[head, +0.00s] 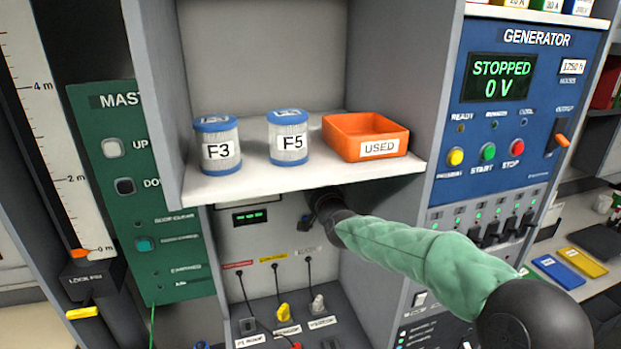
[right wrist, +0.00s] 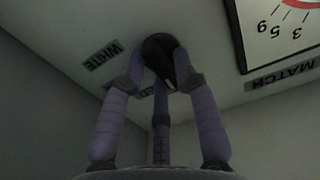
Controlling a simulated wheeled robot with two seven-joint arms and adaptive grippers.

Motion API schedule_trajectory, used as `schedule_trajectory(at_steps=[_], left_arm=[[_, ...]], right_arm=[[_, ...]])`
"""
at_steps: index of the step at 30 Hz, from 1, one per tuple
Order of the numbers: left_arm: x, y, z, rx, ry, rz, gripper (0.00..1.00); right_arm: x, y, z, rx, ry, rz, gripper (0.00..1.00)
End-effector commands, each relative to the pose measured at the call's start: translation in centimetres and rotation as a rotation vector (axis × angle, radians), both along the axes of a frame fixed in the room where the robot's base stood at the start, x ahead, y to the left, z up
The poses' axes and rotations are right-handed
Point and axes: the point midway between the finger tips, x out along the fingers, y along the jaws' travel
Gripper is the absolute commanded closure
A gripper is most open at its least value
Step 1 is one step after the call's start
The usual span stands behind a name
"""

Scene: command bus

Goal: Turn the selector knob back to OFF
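The selector knob (right wrist: 160,52) is black and sits on a grey panel in the right wrist view. A light mark runs along its front. A "WHITE" label (right wrist: 102,56) is beside it, and another label is partly hidden behind the fingers. No OFF label can be read. My right gripper (right wrist: 160,68) has its purple fingers closed in around the knob, tips against its sides. In the head view my right arm, in a green sleeve, reaches under the shelf, and the knob is hidden there. My left gripper is in neither view.
A shelf (head: 260,181) with canisters F3 (head: 218,166) and F5 (head: 288,157) and an orange "USED" tray (head: 345,148) lies above my right arm. Cables and plugs (head: 283,313) are below. The generator panel (head: 470,185) stands right. A dial (right wrist: 285,30) is near the knob.

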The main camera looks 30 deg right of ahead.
Motion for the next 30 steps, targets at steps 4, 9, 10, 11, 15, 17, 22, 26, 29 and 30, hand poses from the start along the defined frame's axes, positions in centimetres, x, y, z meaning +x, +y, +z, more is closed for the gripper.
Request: schedule_trajectory(at_steps=[4, 9, 10, 11, 15, 17, 22, 26, 29, 30], left_arm=[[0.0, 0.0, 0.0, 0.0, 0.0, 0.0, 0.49], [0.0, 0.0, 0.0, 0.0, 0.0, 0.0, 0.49], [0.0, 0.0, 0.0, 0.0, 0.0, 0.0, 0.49], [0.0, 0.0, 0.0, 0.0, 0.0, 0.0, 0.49], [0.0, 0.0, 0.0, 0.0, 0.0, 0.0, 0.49], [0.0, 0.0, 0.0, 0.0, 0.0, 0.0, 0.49], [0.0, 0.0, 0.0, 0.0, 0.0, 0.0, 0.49], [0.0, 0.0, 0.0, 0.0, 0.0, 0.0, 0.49], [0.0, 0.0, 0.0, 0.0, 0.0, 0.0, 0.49], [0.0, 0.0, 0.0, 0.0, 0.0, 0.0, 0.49]], right_arm=[[0.0, 0.0, 0.0, 0.001, 0.0, 0.0, 0.56], [0.0, 0.0, 0.0, 0.001, 0.0, 0.0, 0.56], [0.0, 0.0, 0.0, 0.001, 0.0, 0.0, 0.56], [-0.1, 0.0, 0.0, 0.001, 0.0, 0.0, 0.56], [-1.0, 0.2, 0.1, 0.002, -0.001, 0.0, 0.56], [-1.7, 0.4, 0.1, 0.002, -0.001, 0.0, 0.56], [-4.3, 1.0, 0.1, 0.001, -0.001, 0.0, 0.56], [-6.5, 1.5, 0.1, 0.001, -0.002, 0.0, 0.56], [-8.0, 1.9, 0.1, 0.001, -0.002, 0.0, 0.56], [-8.6, 2.1, 0.1, 0.001, -0.001, 0.0, 0.56]])
